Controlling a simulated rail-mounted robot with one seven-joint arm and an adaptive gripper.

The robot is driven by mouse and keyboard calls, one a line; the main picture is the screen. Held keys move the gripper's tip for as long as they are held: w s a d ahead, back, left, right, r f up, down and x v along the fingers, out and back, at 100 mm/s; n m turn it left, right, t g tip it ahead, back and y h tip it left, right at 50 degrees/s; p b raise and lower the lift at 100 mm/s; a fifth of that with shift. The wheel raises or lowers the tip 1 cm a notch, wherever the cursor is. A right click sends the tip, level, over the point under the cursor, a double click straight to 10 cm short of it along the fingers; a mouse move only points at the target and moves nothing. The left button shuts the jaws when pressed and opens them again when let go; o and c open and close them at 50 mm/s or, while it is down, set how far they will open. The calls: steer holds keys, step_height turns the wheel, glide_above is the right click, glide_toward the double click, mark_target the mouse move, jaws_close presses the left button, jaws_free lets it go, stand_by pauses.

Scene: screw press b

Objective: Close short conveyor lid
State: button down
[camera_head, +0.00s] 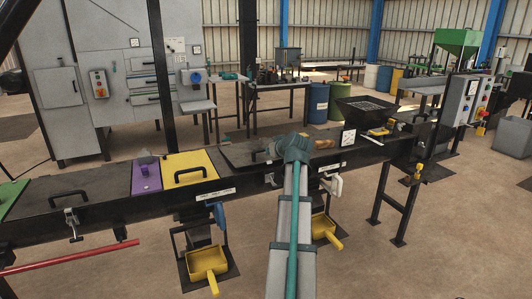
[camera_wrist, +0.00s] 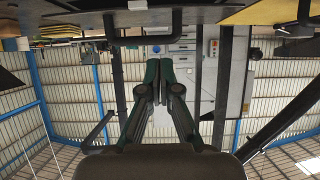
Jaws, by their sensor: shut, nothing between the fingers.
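A dark flat lid (camera_head: 237,152) lies to the right of the yellow lid on the conveyor in the head view; whether it sits fully down cannot be told. My gripper (camera_head: 256,156) is just over this dark lid, at the end of my teal and grey arm. The wrist view is upside down. There my gripper (camera_wrist: 166,64) has its two dark fingers together, with nothing between them. A black bar handle (camera_wrist: 140,42) shows at the top of that view, close to the fingertips; contact cannot be told.
The yellow lid (camera_head: 198,168) with a black handle, a purple lid (camera_head: 146,177) and a dark handled lid (camera_head: 64,193) lie along the conveyor to the left. A black hopper (camera_head: 368,110) stands to the right. Yellow scoops (camera_head: 207,262) sit below. Grey cabinets (camera_head: 120,75) stand behind.

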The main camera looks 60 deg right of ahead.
steer(key=c, duration=1.8)
jaws_free()
steer(key=shift+v, duration=1)
steer(key=o, duration=0.3)
steer(key=shift+a+r, duration=0.2)
steer(key=shift+a, duration=0.05)
steer(key=o, duration=0.4)
steer(key=w+r+p, duration=0.1)
steer(key=w+a+r+p, duration=0.1)
steer(key=p, duration=0.1)
steer(key=shift+r, duration=0.1)
steer(key=shift+c, duration=0.2)
steer(key=w+d+r+m+g+y+p, duration=0.1)
steer(key=w+r+m+g+p, duration=0.2)
steer(key=w+p, duration=0.4)
steer(key=w+d+r+m+g+y+p, duration=0.1)
steer(key=w+d+m+g+p, duration=0.2)
steer(key=w+p, duration=0.45)
steer(key=s+d+m+g, duration=0.1)
steer(key=s+m+g, duration=0.45)
steer(key=m, duration=0.65)
steer(key=shift+g, duration=0.35)
steer(key=p+x, duration=0.4)
steer(key=x, duration=0.7)
steer(key=shift+w+d, duration=0.1)
steer(key=shift+w, duration=0.05)
